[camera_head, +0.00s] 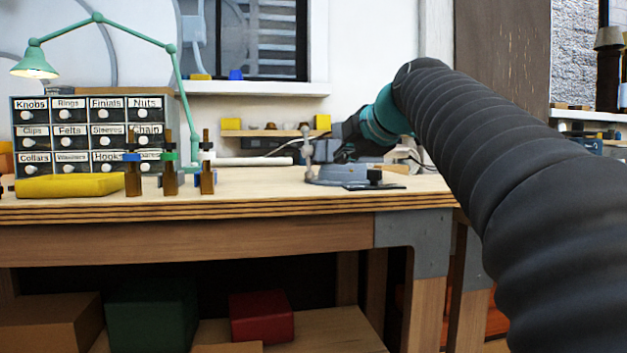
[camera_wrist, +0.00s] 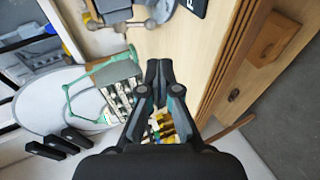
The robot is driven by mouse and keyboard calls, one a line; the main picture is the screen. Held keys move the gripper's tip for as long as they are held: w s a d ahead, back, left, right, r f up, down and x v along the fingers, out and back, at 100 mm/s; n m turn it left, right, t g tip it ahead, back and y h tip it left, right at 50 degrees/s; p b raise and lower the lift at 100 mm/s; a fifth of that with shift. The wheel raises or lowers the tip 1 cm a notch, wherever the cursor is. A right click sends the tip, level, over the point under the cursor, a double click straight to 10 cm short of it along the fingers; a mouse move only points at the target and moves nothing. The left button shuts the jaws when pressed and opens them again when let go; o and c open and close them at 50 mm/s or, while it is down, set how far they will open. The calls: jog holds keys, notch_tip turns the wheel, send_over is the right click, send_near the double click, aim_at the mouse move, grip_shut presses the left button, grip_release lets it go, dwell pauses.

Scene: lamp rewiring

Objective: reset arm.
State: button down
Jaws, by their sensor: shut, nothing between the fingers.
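My gripper (camera_wrist: 159,72) is in the middle of the wrist view, its two dark fingers together at the tips with nothing between them. It is above the workbench. In the head view my arm comes in from the right and bends down toward the grey vise (camera_head: 340,172), where the dark gripper end overlaps the vise and its fingertips are hard to make out. The vise also shows at the top of the wrist view (camera_wrist: 138,12). I cannot tell from the head view whether gripper and vise touch.
A black flat item (camera_head: 374,184) lies by the vise. The bench's front middle is clear.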

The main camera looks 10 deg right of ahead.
jog(key=s+a+f+m+g+h+p, duration=0.1)
jog(key=s+f+m+g+p, duration=0.2)
jog(key=s+f+m, duration=0.6)
jog(key=s+a+f+m+g+h+p, duration=0.1)
jog(key=s+f+m+g+p, duration=0.3)
jog(key=s+f+m, duration=0.6)
jog(key=s+a+f+p, duration=0.1)
jog(key=s+f+p, duration=0.1)
jog(key=s+f, duration=0.7)
notch_tip(320, 180, down, 5)
jog(key=shift+s+m+h, duration=0.3)
jog(key=shift+s+h, duration=0.1)
